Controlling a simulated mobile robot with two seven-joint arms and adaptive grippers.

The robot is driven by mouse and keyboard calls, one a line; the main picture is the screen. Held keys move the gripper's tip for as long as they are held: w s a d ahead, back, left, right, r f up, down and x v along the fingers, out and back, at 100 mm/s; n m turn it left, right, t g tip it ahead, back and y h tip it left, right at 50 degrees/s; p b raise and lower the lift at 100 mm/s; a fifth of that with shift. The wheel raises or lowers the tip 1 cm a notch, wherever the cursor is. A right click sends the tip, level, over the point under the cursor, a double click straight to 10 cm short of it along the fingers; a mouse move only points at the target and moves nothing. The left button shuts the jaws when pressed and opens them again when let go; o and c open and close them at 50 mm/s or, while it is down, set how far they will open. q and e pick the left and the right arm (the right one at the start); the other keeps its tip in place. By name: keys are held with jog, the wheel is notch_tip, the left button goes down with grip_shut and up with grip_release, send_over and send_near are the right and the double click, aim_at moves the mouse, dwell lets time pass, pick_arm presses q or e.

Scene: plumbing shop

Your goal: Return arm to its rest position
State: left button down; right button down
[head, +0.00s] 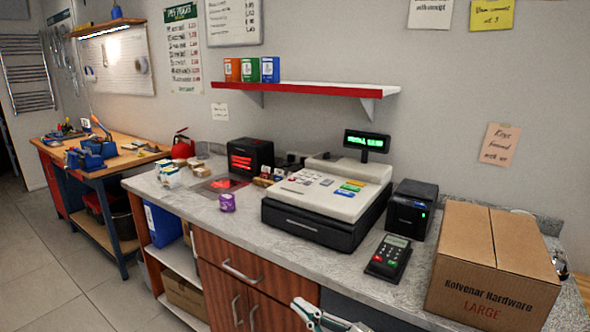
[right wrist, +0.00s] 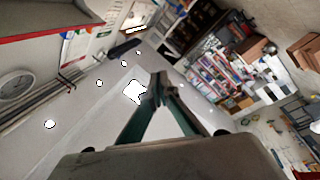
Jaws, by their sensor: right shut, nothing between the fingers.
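My right gripper (head: 312,310) shows at the bottom edge of the head view, in front of the counter's wooden cabinet doors and below the countertop edge. In the right wrist view its two green-grey fingers (right wrist: 157,90) meet at the tips, shut with nothing between them. That view looks out over the shop, with ceiling lamps and shelves tilted in the picture. Most of my right arm is out of the head view. My left gripper is not in view.
The counter (head: 240,220) carries a cash register (head: 330,195), a card terminal (head: 388,257), a black printer (head: 411,209), a large cardboard box (head: 490,262) and a small purple item (head: 227,202). A workbench (head: 115,165) stands at the left. The floor (head: 60,270) at lower left is clear.

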jog(key=s+d+f+m+g+h, duration=0.1)
jog(key=s+d+f+m+h, duration=0.5)
jog(key=f, duration=0.8)
jog(key=s+d+f+m+g+h, duration=0.1)
jog(key=s+d+f+m+h, duration=0.5)
jog(key=s+d+f+m, duration=0.3)
jog(key=s+d+f, duration=0.3)
jog(key=s+f, duration=0.2)
jog(key=s, duration=0.2)
jog(key=shift+d+g, duration=0.15)
jog(key=shift+g, duration=0.15)
